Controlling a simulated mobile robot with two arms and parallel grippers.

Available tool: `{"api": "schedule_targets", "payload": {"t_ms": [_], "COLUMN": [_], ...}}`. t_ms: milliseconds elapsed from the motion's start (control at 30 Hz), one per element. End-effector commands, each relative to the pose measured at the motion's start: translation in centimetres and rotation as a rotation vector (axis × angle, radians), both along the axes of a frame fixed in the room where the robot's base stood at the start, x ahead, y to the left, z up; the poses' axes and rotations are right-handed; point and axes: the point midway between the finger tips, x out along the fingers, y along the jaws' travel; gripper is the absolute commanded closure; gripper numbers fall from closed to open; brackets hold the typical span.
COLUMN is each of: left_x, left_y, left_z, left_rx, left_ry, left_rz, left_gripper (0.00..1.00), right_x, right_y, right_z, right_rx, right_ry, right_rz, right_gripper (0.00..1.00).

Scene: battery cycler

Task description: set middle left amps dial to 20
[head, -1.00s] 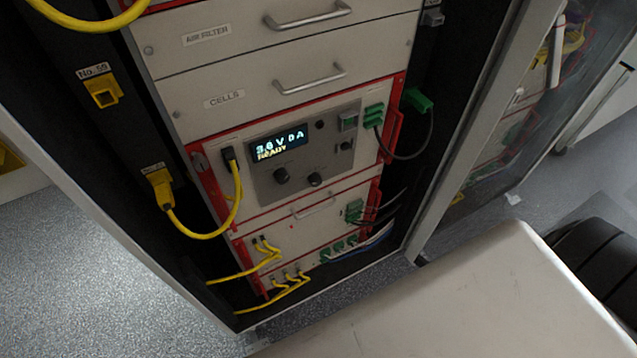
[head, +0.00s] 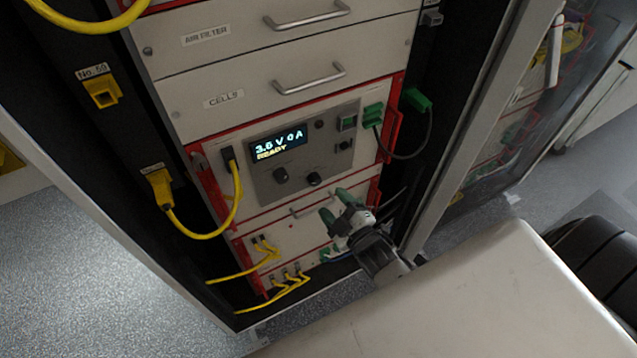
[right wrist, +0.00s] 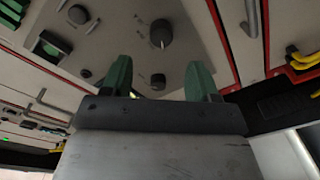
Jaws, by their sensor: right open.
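The left rack's middle panel (head: 262,183) has a lit display (head: 279,143) reading 3.6 V 0 A READY. Below it are two dark dials, a left one (head: 281,175) and a right one (head: 314,179); their markings are too small to read, so I cannot tell which is the amps dial. My right gripper (head: 337,206) is open and empty, below and right of the dials, apart from them. In the right wrist view, its green fingertips (right wrist: 159,78) stand apart, with a dark dial (right wrist: 161,33) beyond them. My left gripper is not in view.
A yellow cable (head: 237,200) loops at the panel's left, and a black cable with a green plug (head: 418,99) is at its right. Drawers with metal handles (head: 310,79) are above. A pale surface (head: 470,290) fills the lower right.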

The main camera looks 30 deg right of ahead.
Motion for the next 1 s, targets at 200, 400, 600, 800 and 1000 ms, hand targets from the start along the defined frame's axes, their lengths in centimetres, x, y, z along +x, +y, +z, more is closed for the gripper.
{"api": "schedule_targets", "payload": {"t_ms": [200, 400, 600, 800, 1000], "left_x": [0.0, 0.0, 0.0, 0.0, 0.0], "left_y": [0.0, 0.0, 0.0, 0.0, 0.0], "left_z": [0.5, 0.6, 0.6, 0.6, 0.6], "left_rx": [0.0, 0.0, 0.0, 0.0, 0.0], "left_ry": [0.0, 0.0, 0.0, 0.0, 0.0], "left_rz": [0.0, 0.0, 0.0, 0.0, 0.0], "left_gripper": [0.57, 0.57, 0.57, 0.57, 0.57], "right_x": [4.3, 6.6, 7.2, 7.2, 7.1], "right_y": [0.5, 0.8, 0.8, 0.8, 0.8], "right_z": [0.1, 0.0, -0.1, -0.1, -0.1], "right_rx": [0.002, 0.003, 0.003, 0.003, 0.003], "right_ry": [0.002, 0.002, 0.003, 0.004, 0.005], "right_rz": [0.0, -0.001, 0.0, -0.001, 0.0], "right_gripper": [0.4, 0.4, 0.4, 0.43, 0.74]}}
